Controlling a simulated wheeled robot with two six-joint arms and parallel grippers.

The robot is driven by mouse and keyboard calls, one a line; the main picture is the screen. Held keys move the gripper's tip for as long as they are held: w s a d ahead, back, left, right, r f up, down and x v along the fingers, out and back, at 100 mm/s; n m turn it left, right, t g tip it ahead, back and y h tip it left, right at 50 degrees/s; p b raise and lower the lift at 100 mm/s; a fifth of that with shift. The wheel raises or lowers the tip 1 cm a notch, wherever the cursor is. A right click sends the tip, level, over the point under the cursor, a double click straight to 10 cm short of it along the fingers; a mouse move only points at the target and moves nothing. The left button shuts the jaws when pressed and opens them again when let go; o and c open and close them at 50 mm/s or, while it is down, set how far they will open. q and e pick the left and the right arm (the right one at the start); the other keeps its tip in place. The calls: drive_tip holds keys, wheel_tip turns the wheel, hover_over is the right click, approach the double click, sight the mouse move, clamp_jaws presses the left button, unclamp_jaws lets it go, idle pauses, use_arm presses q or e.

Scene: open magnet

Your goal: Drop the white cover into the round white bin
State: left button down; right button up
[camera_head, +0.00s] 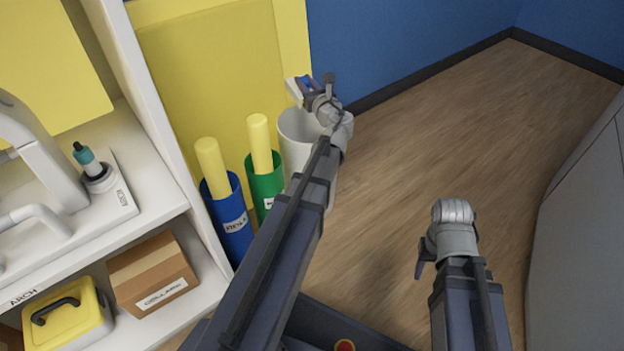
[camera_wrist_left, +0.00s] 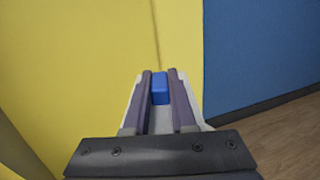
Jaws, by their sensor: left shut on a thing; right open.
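The round white bin (camera_head: 293,153) stands on the floor against the yellow panel, partly hidden behind my left arm. My left gripper (camera_head: 305,86) is above the bin's rim, shut on the white cover (camera_head: 293,92). In the left wrist view, white edges of the cover (camera_wrist_left: 133,106) show beside the fingers, and a blue block (camera_wrist_left: 160,90) sits between them. I cannot tell the cover's full shape. My right gripper (camera_head: 425,262) is open, low at the right over the wood floor and far from the bin; its fingers are mostly hidden.
A green tube bin (camera_head: 264,185) and a blue tube bin (camera_head: 232,222), each with a yellow roll, stand left of the white bin. A white shelf (camera_head: 160,205) with a cardboard box (camera_head: 150,270) and a yellow case (camera_head: 70,322) is at left.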

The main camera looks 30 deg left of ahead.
use_arm(q)
drive_tip(key=shift+s+a+f, duration=0.1)
wheel_tip(320, 180, down, 6)
drive_tip(key=b, duration=0.6)
drive_tip(key=c, duration=0.7)
unclamp_jaws()
drive_tip(key=shift+o, duration=0.2)
drive_tip(key=v, duration=0.8)
